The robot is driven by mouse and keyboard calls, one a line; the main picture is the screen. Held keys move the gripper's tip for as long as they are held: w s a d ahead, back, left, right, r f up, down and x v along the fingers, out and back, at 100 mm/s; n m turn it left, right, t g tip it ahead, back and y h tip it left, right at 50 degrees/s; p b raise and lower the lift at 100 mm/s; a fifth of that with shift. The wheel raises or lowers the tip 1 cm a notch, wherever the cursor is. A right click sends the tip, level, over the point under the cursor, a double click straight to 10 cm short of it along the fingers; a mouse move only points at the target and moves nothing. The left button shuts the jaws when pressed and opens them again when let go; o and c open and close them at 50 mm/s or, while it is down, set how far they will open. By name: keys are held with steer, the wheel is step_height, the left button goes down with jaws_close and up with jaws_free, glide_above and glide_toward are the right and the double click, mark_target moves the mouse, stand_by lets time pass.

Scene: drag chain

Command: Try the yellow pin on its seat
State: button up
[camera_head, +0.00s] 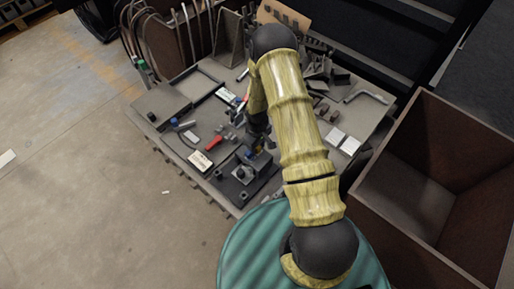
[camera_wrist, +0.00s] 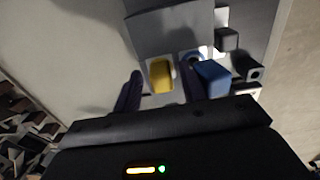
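The yellow pin (camera_wrist: 161,76) shows in the wrist view as a rounded block standing beside a grey plate (camera_wrist: 176,32). A blue pin (camera_wrist: 213,77) is just to its right, with a pale ring-like part (camera_wrist: 192,56) behind it. My gripper (camera_wrist: 160,68) is open, with one dark finger on each side of the yellow pin and a visible gap at the left finger. I cannot tell how far the fingertips are above it. In the head view my gripper (camera_head: 258,138) is over the fixture (camera_head: 248,172) on the bench; my arm hides part of it and the yellow pin is not distinguishable.
The bench (camera_head: 228,203) carries a red-handled tool (camera_head: 213,142), a white labelled box (camera_head: 200,161), an empty grey tray (camera_head: 192,88) and several metal parts. A large open brown bin (camera_head: 425,200) stands at the right. The floor at left is mostly clear.

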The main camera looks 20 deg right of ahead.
steer(key=shift+s+a, duration=0.1)
steer(key=shift+a, duration=0.05)
step_height(320, 180, up, 17)
steer(key=p, duration=0.3)
steer(key=shift+r, duration=0.2)
stand_by(1.5)
